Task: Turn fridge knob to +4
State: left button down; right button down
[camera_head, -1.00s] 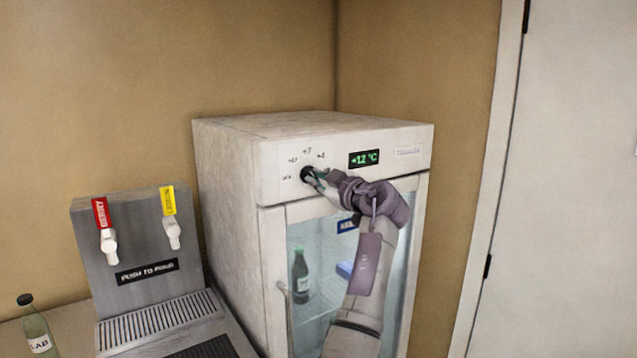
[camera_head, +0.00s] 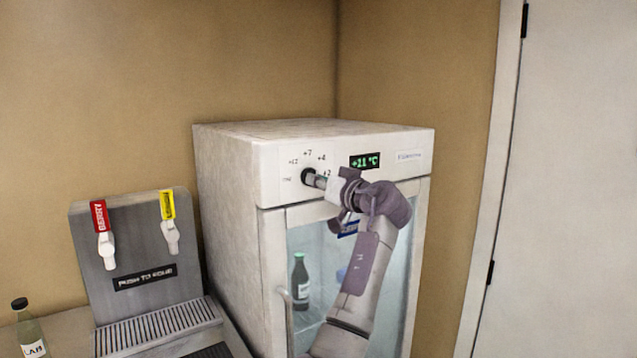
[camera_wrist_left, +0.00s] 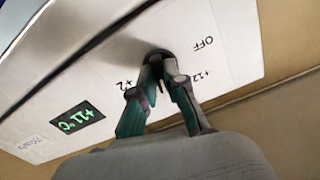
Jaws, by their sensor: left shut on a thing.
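The fridge (camera_head: 228,200) is a white cabinet with a glass door and a control strip along its top front. The black round fridge knob (camera_head: 307,175) sits on that strip, ringed by printed marks OFF, +12, +7, +4 and +2. A green display (camera_head: 364,160) reads +11 °C. My left gripper (camera_head: 316,181) is shut on the knob, reaching it from the right. In the left wrist view the knob (camera_wrist_left: 158,52) is between the two fingertips (camera_wrist_left: 160,68). The fingers hide part of the dial, and the knob's pointer cannot be made out. My right gripper is not in view.
A steel tap dispenser (camera_head: 135,245) with red and yellow handles stands left of the fridge. A labelled bottle (camera_head: 30,330) stands at the far left. A dark bottle (camera_head: 300,280) shows behind the fridge glass. A door (camera_head: 575,180) is at the right.

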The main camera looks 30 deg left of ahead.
pick_arm(q)
jog(key=m+p, duration=0.1)
jog(key=m, duration=0.4)
jog(key=shift+r+m, duration=0.15)
jog(key=shift+m, duration=0.55)
jog(key=c, duration=1.2)
grip_release()
jog(key=shift+d, duration=0.1)
jog(key=v, duration=1.2)
jog(key=shift+f, duration=0.25)
